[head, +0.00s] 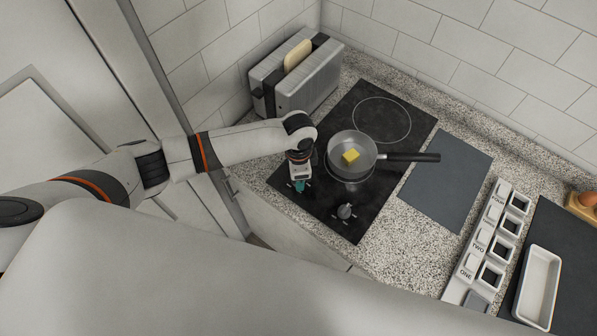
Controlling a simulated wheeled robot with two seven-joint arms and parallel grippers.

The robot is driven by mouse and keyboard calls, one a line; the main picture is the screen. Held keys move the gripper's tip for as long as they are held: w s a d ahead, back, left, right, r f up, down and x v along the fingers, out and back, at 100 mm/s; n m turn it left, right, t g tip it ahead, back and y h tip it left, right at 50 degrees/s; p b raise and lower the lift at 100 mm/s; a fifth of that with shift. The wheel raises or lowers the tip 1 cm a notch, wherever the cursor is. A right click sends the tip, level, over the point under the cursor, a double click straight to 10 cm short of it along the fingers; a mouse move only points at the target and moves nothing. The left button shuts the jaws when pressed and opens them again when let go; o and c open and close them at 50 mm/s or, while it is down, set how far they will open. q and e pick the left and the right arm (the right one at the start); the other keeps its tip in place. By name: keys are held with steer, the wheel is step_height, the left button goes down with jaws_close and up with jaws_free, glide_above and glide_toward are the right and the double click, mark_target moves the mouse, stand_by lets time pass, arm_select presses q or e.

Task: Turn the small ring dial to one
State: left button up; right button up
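A black two-ring hob (380,150) is set in the speckled counter. A dark round dial (345,211) with small markings sits near its front edge. My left gripper (299,186) points down over the hob's front left corner, where small teal tips show and more markings lie beside it. It hides whatever is directly under it, so I cannot tell whether it touches or grips a dial. I cannot read any dial setting. My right gripper is not in view.
A saucepan (338,143) with a yellow block (351,156) stands on the nearer ring, its handle pointing right. A toaster (308,82) with bread stands behind my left arm. A grey mat (446,180), labelled white holders (477,261) and a white dish (539,284) lie to the right.

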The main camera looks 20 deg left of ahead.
arm_select(q)
steer(key=shift+f, duration=0.65)
steer(key=c, duration=1)
steer(key=shift+m, duration=0.4)
steer(key=m, duration=0.2)
steer(key=shift+m, duration=0.4)
steer(key=m, duration=0.3)
steer(key=shift+m, duration=0.3)
steer(key=m, duration=0.6)
steer(key=shift+b, duration=0.35)
steer(key=shift+r+m, duration=0.1)
steer(key=shift+m, duration=0.3)
